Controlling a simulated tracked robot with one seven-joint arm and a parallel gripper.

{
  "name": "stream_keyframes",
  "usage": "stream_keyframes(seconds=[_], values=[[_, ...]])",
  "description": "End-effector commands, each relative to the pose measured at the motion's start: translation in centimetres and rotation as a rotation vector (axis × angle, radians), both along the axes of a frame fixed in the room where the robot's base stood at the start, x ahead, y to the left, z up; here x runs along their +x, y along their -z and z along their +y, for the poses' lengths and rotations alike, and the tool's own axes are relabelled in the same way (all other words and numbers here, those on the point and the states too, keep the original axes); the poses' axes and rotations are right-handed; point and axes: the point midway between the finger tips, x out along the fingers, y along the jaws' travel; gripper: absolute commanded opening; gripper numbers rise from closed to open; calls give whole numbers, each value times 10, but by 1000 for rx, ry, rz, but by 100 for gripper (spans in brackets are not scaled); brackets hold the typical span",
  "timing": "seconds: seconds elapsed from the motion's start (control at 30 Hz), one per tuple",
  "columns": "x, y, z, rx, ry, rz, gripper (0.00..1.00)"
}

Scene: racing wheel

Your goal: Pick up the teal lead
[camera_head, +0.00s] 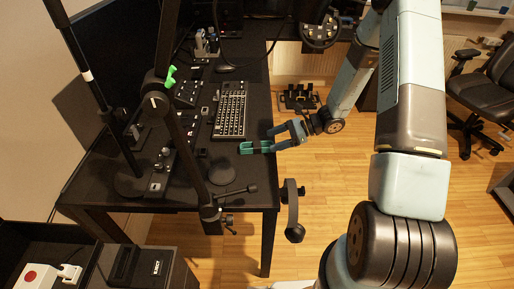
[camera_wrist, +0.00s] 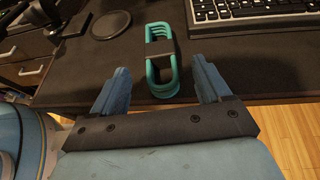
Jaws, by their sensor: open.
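The teal lead (camera_wrist: 160,62) is a coiled loop bound with a dark band around its middle. It lies on the black desk (camera_wrist: 225,65), close to the front edge. The lead also shows in the head view (camera_head: 256,147), near the desk's right edge. My gripper (camera_wrist: 163,78) is open, its two blue fingers apart. In the wrist view the near end of the lead appears between the fingers, with gaps on both sides. In the head view my gripper (camera_head: 284,140) is just to the right of the lead. No contact is visible.
A black keyboard (camera_head: 230,110) lies behind the lead. A round dark disc (camera_wrist: 111,24) lies to the left in the wrist view. A dark stand with a pole (camera_head: 188,150) rises from the desk. Some bare desktop surrounds the lead.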

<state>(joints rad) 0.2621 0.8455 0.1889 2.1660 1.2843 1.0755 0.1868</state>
Motion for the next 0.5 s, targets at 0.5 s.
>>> stream_keyframes(seconds=[0.5], values=[[-2,21,45,-1,-2,1,77]])
